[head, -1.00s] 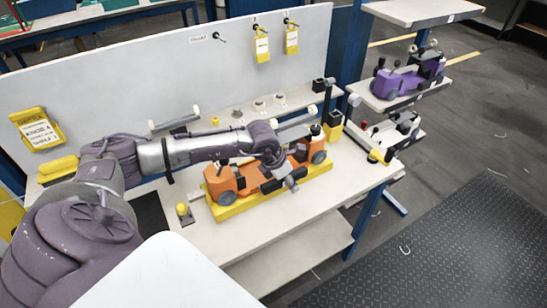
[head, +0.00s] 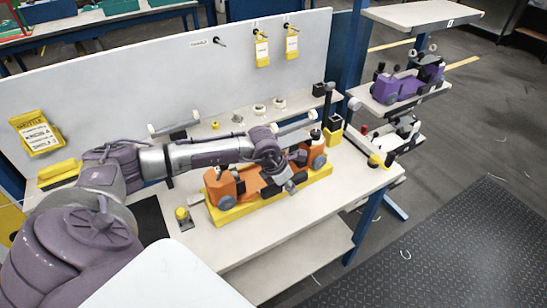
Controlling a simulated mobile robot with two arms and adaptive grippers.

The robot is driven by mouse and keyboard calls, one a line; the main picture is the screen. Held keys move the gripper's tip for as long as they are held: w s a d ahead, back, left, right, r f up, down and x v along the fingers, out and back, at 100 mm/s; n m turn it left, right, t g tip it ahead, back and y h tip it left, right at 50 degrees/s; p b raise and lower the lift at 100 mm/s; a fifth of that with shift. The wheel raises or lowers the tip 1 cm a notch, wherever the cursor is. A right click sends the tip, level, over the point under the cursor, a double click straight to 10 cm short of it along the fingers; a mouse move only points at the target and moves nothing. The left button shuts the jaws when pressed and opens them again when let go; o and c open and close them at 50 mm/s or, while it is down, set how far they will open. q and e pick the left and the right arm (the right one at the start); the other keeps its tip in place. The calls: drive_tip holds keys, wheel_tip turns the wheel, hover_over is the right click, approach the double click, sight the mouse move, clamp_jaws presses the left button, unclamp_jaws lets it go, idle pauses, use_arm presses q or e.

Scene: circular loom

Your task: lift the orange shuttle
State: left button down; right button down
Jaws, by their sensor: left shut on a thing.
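The orange shuttle (head: 222,187) lies in a yellow cradle (head: 228,216) on the workbench, with dark wheels at its ends. My left arm reaches in from the left above the bench. My left gripper (head: 284,184) is over the middle of the shuttle and shut on it, hiding part of its centre. I see no clear gap between the shuttle and the cradle. My right gripper is not in view.
A purple shuttle (head: 397,86) stands on a shelf rack at the right. A small yellow-topped post (head: 183,216) stands left of the cradle. A grey board (head: 150,70) rises behind the bench (head: 290,230); the bench's front right is clear.

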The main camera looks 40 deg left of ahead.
use_arm(q)
drive_tip(key=shift+w+r, duration=0.1)
drive_tip(key=shift+r, duration=0.1)
drive_tip(key=shift+r, duration=0.1)
drive_tip(key=shift+r, duration=0.1)
drive_tip(key=shift+r, duration=0.3)
drive_tip(key=shift+p, duration=0.3)
drive_tip(key=shift+r+p, duration=0.7)
drive_tip(key=shift+r, duration=0.95)
drive_tip(key=shift+r, duration=0.1)
drive_tip(key=shift+r+p, duration=0.45)
drive_tip(key=shift+r, duration=0.45)
